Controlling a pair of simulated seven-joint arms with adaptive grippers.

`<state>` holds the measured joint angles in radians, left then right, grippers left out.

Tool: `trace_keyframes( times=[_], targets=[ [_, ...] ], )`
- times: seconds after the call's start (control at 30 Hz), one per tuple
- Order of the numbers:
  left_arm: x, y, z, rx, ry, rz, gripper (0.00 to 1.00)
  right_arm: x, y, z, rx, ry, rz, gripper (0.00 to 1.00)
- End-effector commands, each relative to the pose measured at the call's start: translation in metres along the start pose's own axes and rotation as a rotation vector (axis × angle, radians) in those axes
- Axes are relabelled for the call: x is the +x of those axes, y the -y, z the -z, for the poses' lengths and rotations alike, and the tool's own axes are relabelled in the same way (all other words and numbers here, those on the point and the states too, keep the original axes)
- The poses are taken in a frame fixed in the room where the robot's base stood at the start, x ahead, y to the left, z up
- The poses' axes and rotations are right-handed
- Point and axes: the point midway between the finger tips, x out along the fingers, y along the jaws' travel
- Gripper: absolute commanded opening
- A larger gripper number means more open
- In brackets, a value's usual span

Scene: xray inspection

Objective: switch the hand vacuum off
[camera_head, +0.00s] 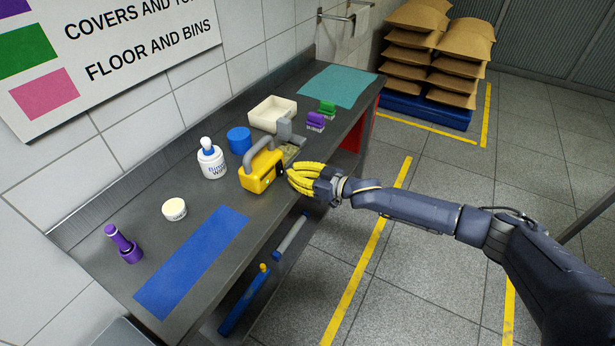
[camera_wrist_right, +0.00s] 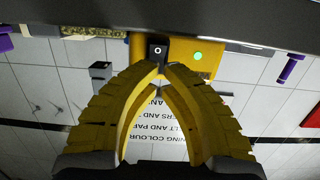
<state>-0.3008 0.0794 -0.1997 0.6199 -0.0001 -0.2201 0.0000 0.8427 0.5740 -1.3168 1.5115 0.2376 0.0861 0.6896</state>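The hand vacuum (camera_head: 262,174) is yellow with a grey handle and stands on the dark grey bench. In the right wrist view its yellow body (camera_wrist_right: 208,68) shows upside down at the top, with a small black switch (camera_wrist_right: 158,50) bearing a white mark and a lit green light (camera_wrist_right: 197,56). My right gripper (camera_head: 292,175) has yellow ribbed fingers and is just to the right of the vacuum. In the wrist view the fingertips (camera_wrist_right: 161,70) are together, empty, and just short of the switch; contact cannot be told. My left gripper is not in view.
A blue mat (camera_head: 190,262) lies nearer on the bench (camera_head: 125,285). The floor to the right has yellow lines and is mostly clear.

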Motion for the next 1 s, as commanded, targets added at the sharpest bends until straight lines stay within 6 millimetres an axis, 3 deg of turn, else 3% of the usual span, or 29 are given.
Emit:
trace_keyframes(
  times=[0.2,0.4,1.0],
  targets=[
    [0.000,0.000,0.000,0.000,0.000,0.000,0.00,0.025,0.000,0.001,-0.001,-0.001,0.000,0.00],
    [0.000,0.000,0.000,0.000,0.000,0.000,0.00,0.034,0.000,0.000,-0.001,0.000,0.000,0.00],
    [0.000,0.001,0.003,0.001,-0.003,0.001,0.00,0.032,-0.004,-0.001,0.007,-0.043,-0.009,0.00]
  ],
)
